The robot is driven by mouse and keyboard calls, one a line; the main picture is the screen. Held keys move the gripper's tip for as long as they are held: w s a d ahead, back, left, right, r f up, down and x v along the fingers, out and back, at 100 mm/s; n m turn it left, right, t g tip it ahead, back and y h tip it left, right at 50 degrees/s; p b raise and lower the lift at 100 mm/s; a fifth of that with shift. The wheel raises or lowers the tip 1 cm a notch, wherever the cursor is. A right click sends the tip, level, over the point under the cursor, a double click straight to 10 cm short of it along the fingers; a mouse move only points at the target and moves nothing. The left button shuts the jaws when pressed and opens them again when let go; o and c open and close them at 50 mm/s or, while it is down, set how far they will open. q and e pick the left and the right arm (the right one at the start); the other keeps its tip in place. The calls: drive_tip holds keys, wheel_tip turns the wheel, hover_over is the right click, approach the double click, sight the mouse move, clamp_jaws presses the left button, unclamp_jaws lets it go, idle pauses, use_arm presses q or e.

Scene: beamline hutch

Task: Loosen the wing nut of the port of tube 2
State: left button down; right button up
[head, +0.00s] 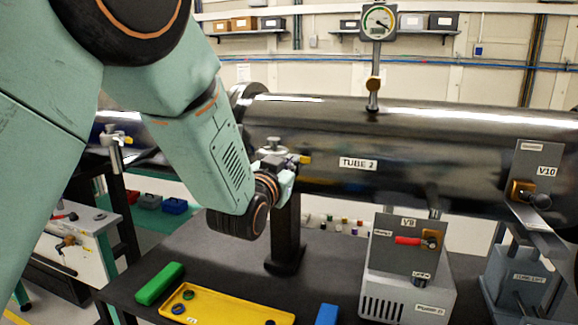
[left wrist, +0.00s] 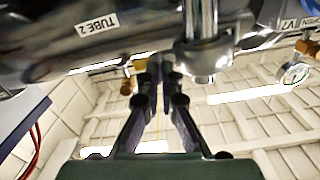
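Tube 2 (head: 420,150) is the large dark shiny cylinder with a white label; its underside shows in the left wrist view (left wrist: 60,45). Its port (head: 273,146) has a silver top piece and a small brass-yellow piece (head: 304,159) to the right, perhaps the wing nut. My left gripper (head: 287,172) is close beside the port, from below left. In the left wrist view its fingers (left wrist: 158,78) reach up beside the silver port fitting (left wrist: 205,62), with a narrow gap between them. Whether the tips touch the nut I cannot tell. My right gripper is not in view.
Below are a yellow tray (head: 225,306), a green block (head: 159,283) and a blue block (head: 327,314) on the dark table. A box labelled V9 (head: 405,262) with a red handle stands right. A gauge (head: 378,22) rises above the tube. A dark post (head: 286,235) stands under the port.

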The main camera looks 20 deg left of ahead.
use_arm(q)
drive_tip(key=shift+r+n, duration=0.2)
drive_tip(key=shift+n, duration=0.5)
drive_tip(key=c, duration=2)
unclamp_jaws()
drive_tip(key=o, duration=0.4)
drive_tip(key=shift+f, duration=0.1)
drive_tip(key=shift+o, duration=0.2)
